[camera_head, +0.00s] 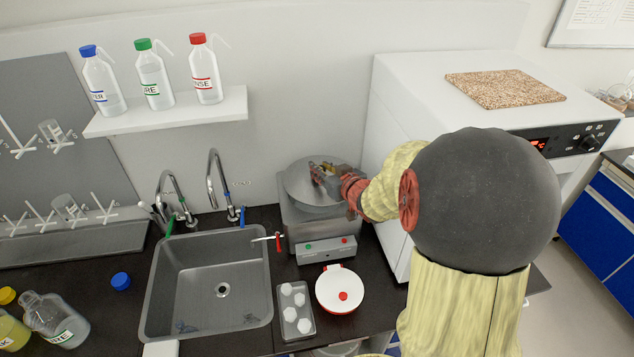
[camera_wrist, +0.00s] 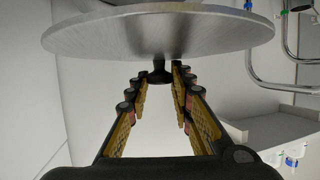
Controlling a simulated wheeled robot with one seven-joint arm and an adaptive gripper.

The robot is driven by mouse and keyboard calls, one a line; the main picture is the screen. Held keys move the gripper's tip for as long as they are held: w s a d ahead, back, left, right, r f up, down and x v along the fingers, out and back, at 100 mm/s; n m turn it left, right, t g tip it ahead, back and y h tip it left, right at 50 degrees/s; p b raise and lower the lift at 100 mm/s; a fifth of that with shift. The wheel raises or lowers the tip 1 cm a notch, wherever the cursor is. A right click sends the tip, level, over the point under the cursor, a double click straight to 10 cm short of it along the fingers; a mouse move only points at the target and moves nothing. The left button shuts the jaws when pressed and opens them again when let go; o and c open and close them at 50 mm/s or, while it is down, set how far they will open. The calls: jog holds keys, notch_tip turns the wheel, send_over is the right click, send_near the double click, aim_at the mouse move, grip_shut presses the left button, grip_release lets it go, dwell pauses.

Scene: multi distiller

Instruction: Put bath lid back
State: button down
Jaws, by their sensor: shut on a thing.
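The bath (camera_head: 305,235) is a grey metal box with a control strip, standing between the sink and the large white oven. Its lid is a round brushed-metal disc (camera_head: 300,190) over the top of the bath; I cannot tell whether it rests on the bath or is just above it. In the wrist view the lid (camera_wrist: 90,38) fills the top, with its small black knob (camera_wrist: 158,75) between the fingertips. My gripper (camera_head: 322,170) is shut on the knob; it also shows in the wrist view (camera_wrist: 155,80). The bath's opening is hidden by the lid.
The sink (camera_head: 215,285) with taps is left of the bath. A red-handled valve (camera_head: 279,241) sticks out beside the bath. In front are a white round device (camera_head: 340,290) and a tray (camera_head: 293,311). The white oven (camera_head: 400,110) stands close on the right; a bottle shelf (camera_head: 165,115) is at upper left.

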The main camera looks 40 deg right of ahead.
jog(key=w+d+f, duration=0.1)
jog(key=w+f, duration=0.1)
jog(key=w+d+f+b, duration=0.1)
jog(key=f, duration=0.1)
jog(key=w+d+f, duration=0.1)
jog(key=w+f, duration=0.1)
jog(key=shift+w+b, duration=0.3)
jog(key=shift+b, duration=0.05)
jog(key=f, duration=0.3)
jog(key=shift+w+d+f+b, duration=0.15)
jog(key=shift+w+f+b, duration=0.15)
jog(key=shift+b, duration=0.1)
jog(key=shift+f+b, duration=0.3)
jog(key=shift+f, duration=0.15)
jog(key=shift+f, duration=0.2)
jog(key=c, duration=1.6)
grip_release()
jog(key=shift+o, duration=0.2)
jog(key=shift+s, duration=0.1)
